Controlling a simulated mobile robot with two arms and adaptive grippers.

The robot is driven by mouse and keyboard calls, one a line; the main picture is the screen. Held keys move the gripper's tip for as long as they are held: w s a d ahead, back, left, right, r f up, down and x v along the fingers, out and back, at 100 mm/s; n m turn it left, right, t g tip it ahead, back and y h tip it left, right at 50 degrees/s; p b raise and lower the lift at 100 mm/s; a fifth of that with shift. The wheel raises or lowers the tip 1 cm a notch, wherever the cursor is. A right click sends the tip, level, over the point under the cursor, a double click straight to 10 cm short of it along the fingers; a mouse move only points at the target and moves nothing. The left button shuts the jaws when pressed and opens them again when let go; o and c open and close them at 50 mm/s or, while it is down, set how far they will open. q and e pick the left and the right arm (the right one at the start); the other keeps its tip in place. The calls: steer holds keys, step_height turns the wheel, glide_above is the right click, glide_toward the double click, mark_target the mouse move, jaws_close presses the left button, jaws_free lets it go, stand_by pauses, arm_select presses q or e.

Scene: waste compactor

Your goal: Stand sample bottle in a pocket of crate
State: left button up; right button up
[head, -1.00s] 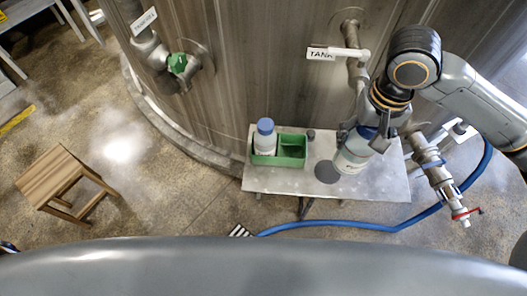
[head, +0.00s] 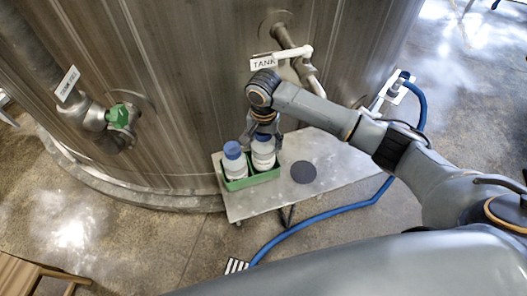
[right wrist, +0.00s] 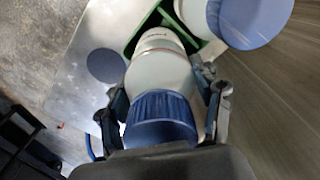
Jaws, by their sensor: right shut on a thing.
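My right gripper (head: 263,138) is shut on the sample bottle (head: 263,155), a white bottle with a blue cap. The bottle is upright at the right pocket of the green crate (head: 252,181). Its lower end looks to be within the crate's walls; I cannot tell whether it rests on the pocket floor. In the right wrist view, the fingers flank the held bottle (right wrist: 160,75) near its blue cap, and part of the green crate (right wrist: 140,38) shows around its far end. A second white bottle with a blue cap (head: 234,162) stands in the left pocket. My left gripper is not in view.
The crate stands on a metal shelf (head: 335,165) against the large tank (head: 180,100). A dark round disc (head: 303,172) lies on the shelf to the right of the crate. A blue hose (head: 330,217) runs below. A TANK label and pipe (head: 306,70) are behind my gripper.

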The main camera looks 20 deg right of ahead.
steer(key=shift+f, duration=1.95)
steer(key=o, duration=1.6)
steer(key=shift+f, duration=0.1)
step_height(320, 180, up, 12)
steer(key=shift+r+b, duration=0.15)
steer(key=shift+b, duration=0.25)
